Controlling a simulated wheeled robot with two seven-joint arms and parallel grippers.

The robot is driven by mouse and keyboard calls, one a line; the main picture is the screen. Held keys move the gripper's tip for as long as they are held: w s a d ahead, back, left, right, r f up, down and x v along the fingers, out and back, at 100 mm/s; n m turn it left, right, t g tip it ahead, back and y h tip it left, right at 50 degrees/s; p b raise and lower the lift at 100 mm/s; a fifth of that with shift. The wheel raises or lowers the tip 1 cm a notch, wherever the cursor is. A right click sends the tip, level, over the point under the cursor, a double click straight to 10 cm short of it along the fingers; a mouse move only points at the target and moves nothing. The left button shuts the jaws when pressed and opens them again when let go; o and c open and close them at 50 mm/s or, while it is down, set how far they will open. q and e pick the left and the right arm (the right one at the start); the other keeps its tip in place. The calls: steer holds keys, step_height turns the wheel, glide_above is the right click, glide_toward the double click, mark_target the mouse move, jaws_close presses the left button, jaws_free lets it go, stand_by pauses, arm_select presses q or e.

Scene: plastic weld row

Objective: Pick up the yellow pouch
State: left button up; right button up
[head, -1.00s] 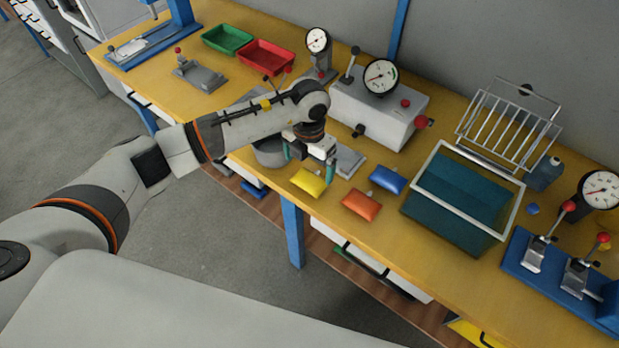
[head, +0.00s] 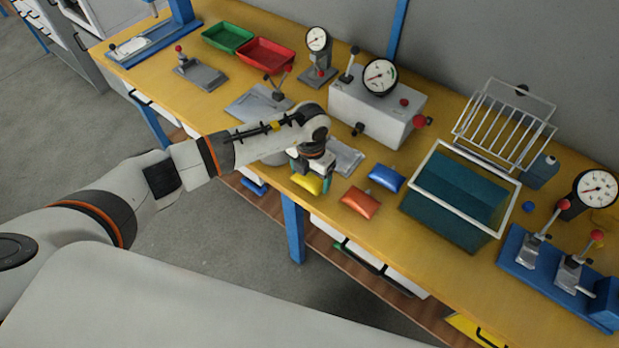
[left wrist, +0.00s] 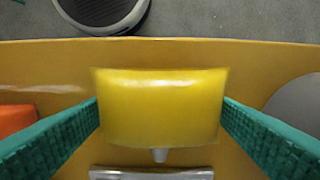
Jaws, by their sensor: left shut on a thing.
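The yellow pouch (head: 306,183) lies at the front edge of the yellow bench, partly hidden under my left gripper in the head view. My left gripper (head: 311,178) points down over it with its fingers at the pouch's two sides. In the left wrist view the pouch (left wrist: 160,108) fills the space between the green fingers, which touch its left and right edges. Its pale spout points to the bottom of that view. I cannot tell any gap between pouch and bench. My right gripper is not in view.
An orange pouch (head: 361,202) and a blue pouch (head: 386,178) lie just right of the gripper. A teal tank (head: 455,200) with a white rim stands farther right. A grey box with a gauge (head: 375,112) stands behind. The bench's front edge is close.

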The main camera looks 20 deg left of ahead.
mark_target(310, 175)
arm_select(q)
steer(key=shift+r, duration=0.1)
step_height(310, 175, up, 9)
steer(key=shift+r+b, duration=0.1)
steer(key=shift+b, duration=0.9)
steer(key=shift+r, duration=0.3)
